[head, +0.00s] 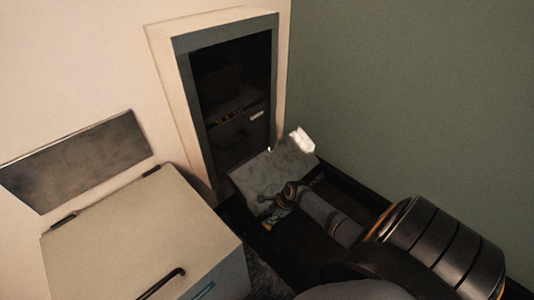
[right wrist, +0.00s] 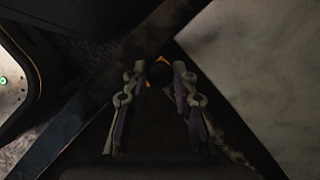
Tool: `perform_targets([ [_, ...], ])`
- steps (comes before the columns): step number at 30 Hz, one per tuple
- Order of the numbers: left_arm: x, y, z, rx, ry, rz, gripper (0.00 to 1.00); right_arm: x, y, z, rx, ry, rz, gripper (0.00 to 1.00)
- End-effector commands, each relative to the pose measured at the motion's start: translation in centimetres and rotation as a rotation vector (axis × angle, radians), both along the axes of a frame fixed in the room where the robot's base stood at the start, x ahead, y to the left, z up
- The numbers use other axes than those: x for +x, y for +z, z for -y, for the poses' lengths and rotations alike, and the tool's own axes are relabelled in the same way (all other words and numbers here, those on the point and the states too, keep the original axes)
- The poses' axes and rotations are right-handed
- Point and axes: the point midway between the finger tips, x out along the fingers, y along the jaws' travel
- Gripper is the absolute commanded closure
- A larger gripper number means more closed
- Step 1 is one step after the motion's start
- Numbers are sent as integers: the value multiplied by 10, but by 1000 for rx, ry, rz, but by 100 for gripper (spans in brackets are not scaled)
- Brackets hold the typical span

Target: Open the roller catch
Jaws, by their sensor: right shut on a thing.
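My right gripper (head: 274,206) is low in front of the wall cabinet, at the lower edge of a grey marbled panel (head: 272,170). In the right wrist view its two fingers (right wrist: 159,78) stand on either side of a small dark round part (right wrist: 159,73) with orange at its edge, and are shut on it. The dimness leaves unclear whether this is the roller catch. The panel slopes out below the cabinet opening and carries a white block (head: 302,140) at its upper right corner. My left gripper is out of view.
The cream cabinet frame (head: 168,92) surrounds a dark recess with a black-handled drawer front (head: 240,140). A pale lidded box (head: 140,225) with a black handle stands at left, under a grey wall plate (head: 78,160). The green wall (head: 420,90) closes the right side.

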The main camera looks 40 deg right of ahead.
Motion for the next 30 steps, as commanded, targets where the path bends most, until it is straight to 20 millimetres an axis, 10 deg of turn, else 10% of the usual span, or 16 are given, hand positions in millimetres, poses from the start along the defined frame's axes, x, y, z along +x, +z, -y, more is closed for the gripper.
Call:
perform_targets([
  [8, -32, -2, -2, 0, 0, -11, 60, -19, 2, 2, 18, -4, 202, 100],
  [30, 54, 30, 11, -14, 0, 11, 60, -40, -2, 4, 42, 0, 517, 100],
])
